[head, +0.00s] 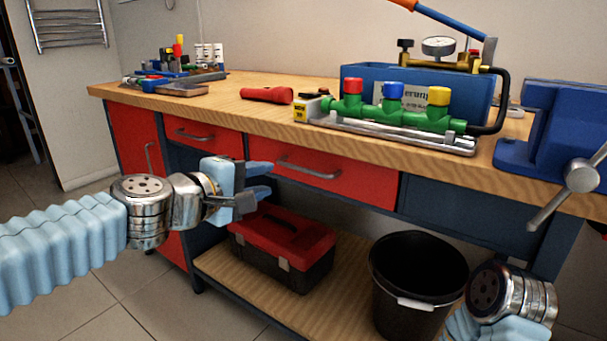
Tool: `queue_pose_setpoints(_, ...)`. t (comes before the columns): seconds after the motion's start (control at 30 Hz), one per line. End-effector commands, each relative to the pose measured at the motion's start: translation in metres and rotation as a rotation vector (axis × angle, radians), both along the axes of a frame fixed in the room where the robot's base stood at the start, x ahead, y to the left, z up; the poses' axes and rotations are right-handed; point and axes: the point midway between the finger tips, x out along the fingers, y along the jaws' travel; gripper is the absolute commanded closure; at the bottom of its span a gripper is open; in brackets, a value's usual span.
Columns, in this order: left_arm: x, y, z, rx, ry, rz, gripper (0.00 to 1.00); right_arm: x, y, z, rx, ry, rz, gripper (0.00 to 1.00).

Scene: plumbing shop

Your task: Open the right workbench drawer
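The right workbench drawer (345,182) has a red front and a grey bar handle (307,168). It looks shut, its front flush under the wooden worktop. The left drawer (200,138) is also red and looks shut. My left gripper (264,180) is in front of the bench, just left of the right drawer's handle and slightly lower in the picture. Its two fingers are apart, pointing right, with nothing between them. They appear clear of the handle, though the depth gap is hard to judge. My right arm's wrist shows at the lower right; its gripper is out of view.
A red-and-black toolbox (283,240) and a black bucket (418,275) stand on the lower shelf (335,315). On the worktop (225,103) are a red flashlight (267,95), a green valve manifold (395,113), a blue test pump box (365,75) and a blue vise (550,130).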

Motion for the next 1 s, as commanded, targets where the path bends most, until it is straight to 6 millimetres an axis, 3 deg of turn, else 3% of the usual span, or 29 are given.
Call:
queue_pose_setpoints(0.5,0.086,-0.062,-0.024,0.004,0.003,0.000,0.64,0.000,0.001,-0.007,0.002,0.002,0.002,0.41)
queue_pose_setpoints(0.7,0.097,-0.070,-0.027,0.004,0.002,0.002,0.64,0.000,0.001,-0.007,0.002,0.001,0.002,0.41)
queue_pose_setpoints(0.97,0.098,-0.071,-0.027,0.004,0.002,0.002,0.64,0.000,0.001,-0.007,0.002,0.001,0.001,0.41)
queue_pose_setpoints(1.0,0.098,-0.071,-0.027,0.004,0.002,0.002,0.69,0.000,0.001,-0.007,0.002,0.001,0.001,0.41)
